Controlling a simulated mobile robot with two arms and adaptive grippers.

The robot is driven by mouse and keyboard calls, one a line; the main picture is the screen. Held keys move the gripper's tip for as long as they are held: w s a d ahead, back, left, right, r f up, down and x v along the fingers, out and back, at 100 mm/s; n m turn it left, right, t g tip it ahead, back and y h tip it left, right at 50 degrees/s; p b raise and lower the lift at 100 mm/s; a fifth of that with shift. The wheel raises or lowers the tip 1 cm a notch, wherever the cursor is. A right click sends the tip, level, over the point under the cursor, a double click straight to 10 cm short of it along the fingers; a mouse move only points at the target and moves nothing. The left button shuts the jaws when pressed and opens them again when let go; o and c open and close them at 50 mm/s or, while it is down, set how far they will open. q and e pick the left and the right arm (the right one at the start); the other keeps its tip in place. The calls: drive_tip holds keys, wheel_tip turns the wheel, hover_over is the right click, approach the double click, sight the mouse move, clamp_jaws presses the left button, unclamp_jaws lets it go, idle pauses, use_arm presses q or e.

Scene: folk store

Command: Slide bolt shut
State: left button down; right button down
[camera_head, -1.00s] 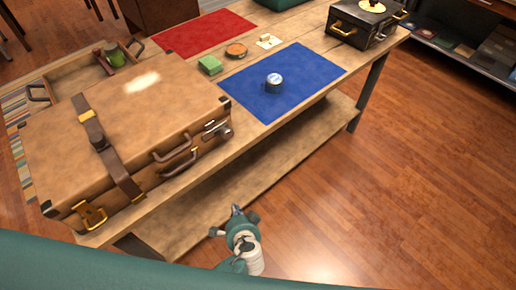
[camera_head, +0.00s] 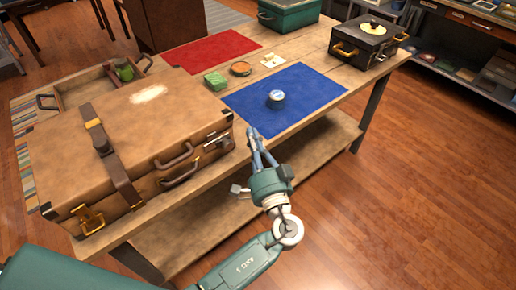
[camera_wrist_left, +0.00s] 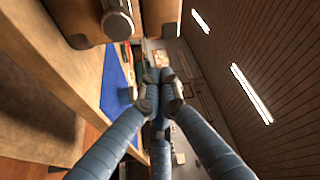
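A brown suitcase (camera_head: 130,140) lies on the wooden table. At its right front corner is a small metal bolt (camera_head: 216,137), near a dark handle. I cannot tell how far the bolt is slid. My left gripper (camera_head: 256,138) is just right of that corner, apart from the bolt, at the table's front edge. Its fingers are drawn together with nothing between them. In the left wrist view the fingertips (camera_wrist_left: 161,92) meet in the middle. A dark rounded metal part (camera_wrist_left: 117,22) on the suitcase shows at the top there. My right gripper is not in view.
A blue mat (camera_head: 310,90) with a round tin (camera_head: 276,100) lies right of the suitcase. A green block (camera_head: 215,81) and a red mat (camera_head: 215,50) lie behind. A black box (camera_head: 366,40) stands at the far right. The floor in front is clear.

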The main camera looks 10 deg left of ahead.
sight(228, 150)
use_arm(q)
drive_tip(key=a, duration=0.1)
drive_tip(key=s+a+f+p, duration=0.1)
drive_tip(key=a, duration=0.1)
drive_tip(key=shift+s+a+f+p, duration=0.1)
drive_tip(key=shift+s+f+p, duration=0.1)
drive_tip(key=shift+f+p, duration=0.15)
drive_tip(key=s+a, duration=0.2)
drive_tip(key=s, duration=0.1)
drive_tip(key=shift+s+a, duration=0.1)
drive_tip(key=shift+a, duration=0.15)
idle(0.3)
